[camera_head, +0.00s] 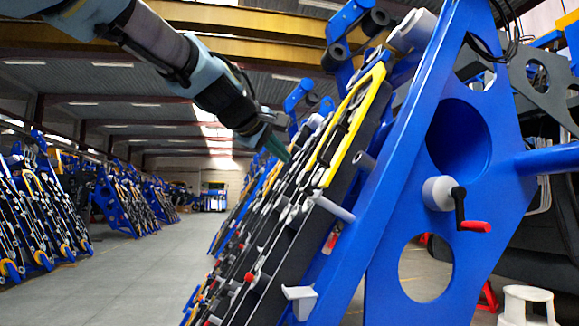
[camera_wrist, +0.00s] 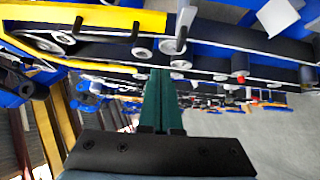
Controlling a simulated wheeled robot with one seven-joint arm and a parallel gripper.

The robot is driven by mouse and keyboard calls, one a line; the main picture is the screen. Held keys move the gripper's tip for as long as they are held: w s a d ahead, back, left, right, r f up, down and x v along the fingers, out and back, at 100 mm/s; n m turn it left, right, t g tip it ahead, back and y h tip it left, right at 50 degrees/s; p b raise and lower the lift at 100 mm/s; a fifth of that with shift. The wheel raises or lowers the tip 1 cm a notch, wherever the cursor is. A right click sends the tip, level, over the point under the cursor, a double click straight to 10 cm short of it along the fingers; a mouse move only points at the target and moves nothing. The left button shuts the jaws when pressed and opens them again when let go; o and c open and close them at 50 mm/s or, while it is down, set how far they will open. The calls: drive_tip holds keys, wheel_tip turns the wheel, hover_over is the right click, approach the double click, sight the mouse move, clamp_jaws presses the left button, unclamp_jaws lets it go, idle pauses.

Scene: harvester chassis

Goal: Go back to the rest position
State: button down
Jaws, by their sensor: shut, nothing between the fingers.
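My gripper (camera_head: 279,149) reaches in from the upper left in the head view, with its fingers pointing down and right toward the slanted rack of parts. In the wrist view the green fingers of my gripper (camera_wrist: 161,85) lie together, shut and empty. The fingertips appear close to the grey links and rollers on the rack (camera_wrist: 210,60); whether they touch cannot be told. A yellow bar (camera_head: 357,125) runs along the rack's upper part, to the right of the fingertips. It also shows at the top left of the wrist view (camera_wrist: 100,18).
A large blue frame plate (camera_head: 480,120) with round holes and a red-handled crank (camera_head: 474,226) stands at the right. More racks (camera_head: 45,215) line the left. Grey floor (camera_head: 150,270) between them is clear. A white stool (camera_head: 528,305) stands at the lower right.

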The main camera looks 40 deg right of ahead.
drive_tip(key=shift+s+a+r, duration=0.1)
drive_tip(key=shift+s+a, duration=0.05)
drive_tip(key=shift+a, duration=0.15)
drive_tip(key=w+a+f+y, duration=0.4)
drive_tip(key=w+a+f, duration=0.2)
drive_tip(key=a+f, duration=0.55)
drive_tip(key=w+a+f+y, duration=0.5)
drive_tip(key=a+f, duration=0.4)
drive_tip(key=f, duration=0.6)
drive_tip(key=s+a+f+m+g+y, duration=0.15)
drive_tip(key=s+a+f, duration=0.45)
drive_tip(key=a+f, duration=0.6)
drive_tip(key=s+a+f+g+y, duration=0.25)
drive_tip(key=s+a+f, duration=0.25)
drive_tip(key=a+f, duration=0.7)
wheel_tip(320, 180, up, 23)
drive_tip(key=a+p, duration=0.1)
drive_tip(key=p, duration=1.9)
drive_tip(key=shift+w+r+p, duration=0.15)
drive_tip(key=shift+w+p, duration=0.1)
drive_tip(key=shift+p, duration=0.15)
